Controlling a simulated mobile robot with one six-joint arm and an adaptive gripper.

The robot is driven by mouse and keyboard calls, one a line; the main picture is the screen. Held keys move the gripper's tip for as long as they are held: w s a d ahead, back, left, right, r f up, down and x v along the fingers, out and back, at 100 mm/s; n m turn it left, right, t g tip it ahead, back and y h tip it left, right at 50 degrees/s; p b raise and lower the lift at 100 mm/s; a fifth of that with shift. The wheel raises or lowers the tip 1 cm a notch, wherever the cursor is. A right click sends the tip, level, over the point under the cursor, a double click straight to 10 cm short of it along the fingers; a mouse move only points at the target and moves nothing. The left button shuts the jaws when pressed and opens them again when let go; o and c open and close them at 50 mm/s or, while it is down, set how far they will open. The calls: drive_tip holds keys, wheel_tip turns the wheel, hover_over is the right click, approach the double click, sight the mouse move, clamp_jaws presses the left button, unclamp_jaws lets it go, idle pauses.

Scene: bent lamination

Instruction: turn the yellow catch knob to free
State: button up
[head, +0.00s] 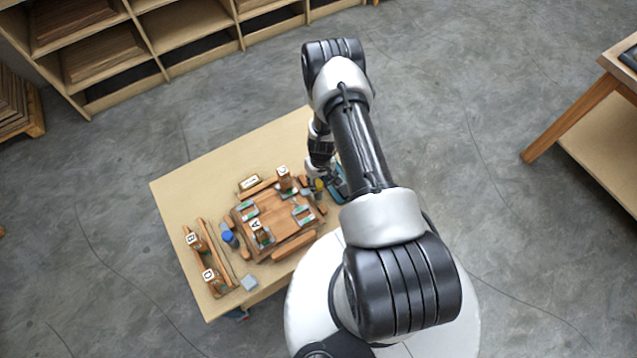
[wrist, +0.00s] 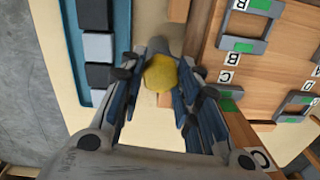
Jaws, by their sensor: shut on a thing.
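The yellow catch knob (wrist: 160,75) sits between the two fingers of my gripper (wrist: 158,88) in the wrist view, and the fingers are closed on its sides. The knob also shows small in the head view (head: 319,185), at the right side of the wooden fixture (head: 272,215). My arm reaches over the table from the right in the head view and hides part of the area around the knob. The knob's pointer or marking cannot be made out.
A blue tray (wrist: 122,30) with dark and light blocks lies left of the knob in the wrist view. The fixture board (wrist: 262,65) with lettered grey brackets is close on the right. A blue knob (head: 229,237) and lettered wooden blocks stand on the table's left part.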

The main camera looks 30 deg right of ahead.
drive_tip(key=m+b, duration=0.1)
drive_tip(key=m, duration=0.2)
drive_tip(key=shift+f+m, duration=0.1)
drive_tip(key=shift+m, duration=0.3)
drive_tip(key=m+b, duration=0.1)
drive_tip(key=m, duration=0.6)
drive_tip(key=shift+m+t, duration=0.3)
drive_tip(key=shift+m, duration=0.1)
drive_tip(key=shift+m+p, duration=0.8)
drive_tip(key=shift+m, duration=0.7)
drive_tip(key=o, duration=1.1)
drive_tip(key=shift+r, duration=0.2)
